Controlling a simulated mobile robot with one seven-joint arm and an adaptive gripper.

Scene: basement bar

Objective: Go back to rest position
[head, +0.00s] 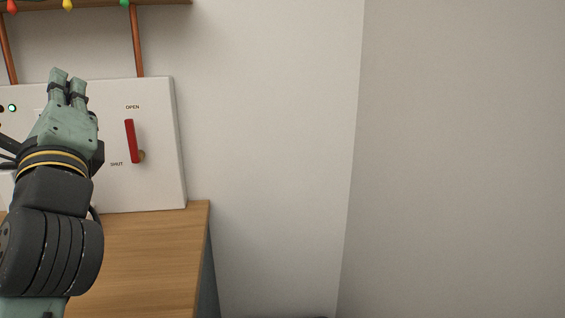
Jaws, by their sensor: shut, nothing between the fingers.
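My gripper (68,80) is at the left of the head view, at the end of my raised arm. Its green fingers point up and are shut with nothing between them. It appears in front of a white panel box (160,185) and covers part of it. The box has a red lever (131,141) standing nearly upright, between the labels OPEN above and SHUT below. The gripper is to the left of the lever and apart from it in the picture.
The box stands on a wooden counter (150,255), whose right edge shows. Two copper pipes (137,40) rise from the box towards a wooden shelf (165,2) with coloured bulbs. Bare wall (270,130) fills the middle and right.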

